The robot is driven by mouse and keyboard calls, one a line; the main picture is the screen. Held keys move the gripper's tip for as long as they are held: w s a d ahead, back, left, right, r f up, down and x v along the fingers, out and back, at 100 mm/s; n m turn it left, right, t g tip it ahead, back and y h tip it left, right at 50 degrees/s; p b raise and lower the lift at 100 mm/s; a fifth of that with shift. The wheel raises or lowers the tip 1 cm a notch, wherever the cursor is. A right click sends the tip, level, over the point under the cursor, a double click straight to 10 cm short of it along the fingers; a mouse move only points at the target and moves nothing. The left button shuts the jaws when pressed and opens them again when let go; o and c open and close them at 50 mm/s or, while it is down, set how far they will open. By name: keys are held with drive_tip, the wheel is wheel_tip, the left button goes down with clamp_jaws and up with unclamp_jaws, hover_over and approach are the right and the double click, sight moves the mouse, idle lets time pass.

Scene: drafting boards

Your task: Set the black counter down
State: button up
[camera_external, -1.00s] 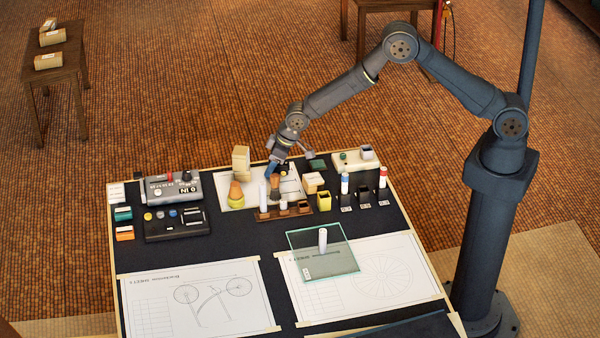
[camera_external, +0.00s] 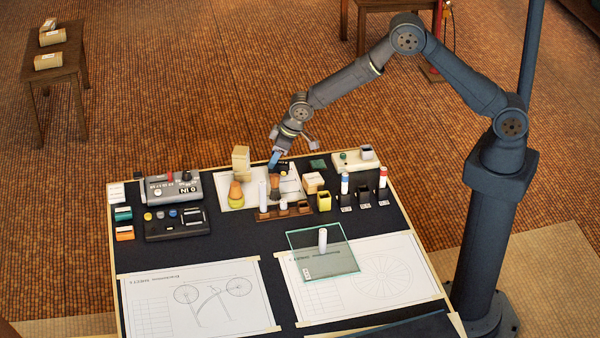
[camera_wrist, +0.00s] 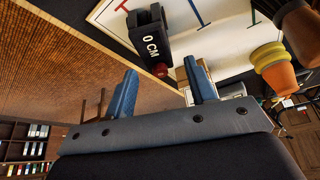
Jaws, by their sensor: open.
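The black counter (camera_wrist: 151,42), marked "0 CM" and with a red knob, is at the edge of a white sheet (camera_wrist: 225,25) in the wrist view. It appears to rest there, though its contact with the surface is not clear. My gripper (camera_wrist: 161,80) is open, its two blue fingers apart with nothing between them, and the counter lies just past the fingertips. In the external view my gripper (camera_external: 275,160) is over the far part of the board, and the counter (camera_external: 283,168) is a small dark shape beside the fingers, partly hidden.
A wooden block (camera_external: 241,158) stands left of my gripper, and a brush (camera_external: 275,188) stands in front. A yellow cup (camera_external: 324,201) and marker holders (camera_external: 364,197) are to the right. A glass plate (camera_external: 345,262) lies nearer the front. The board's far edge is close.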

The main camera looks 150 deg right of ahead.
sight(287, 163)
drive_tip(key=v, duration=0.9)
drive_tip(key=x, duration=1.2)
drive_tip(key=shift+f, duration=0.45)
drive_tip(key=shift+r, duration=0.2)
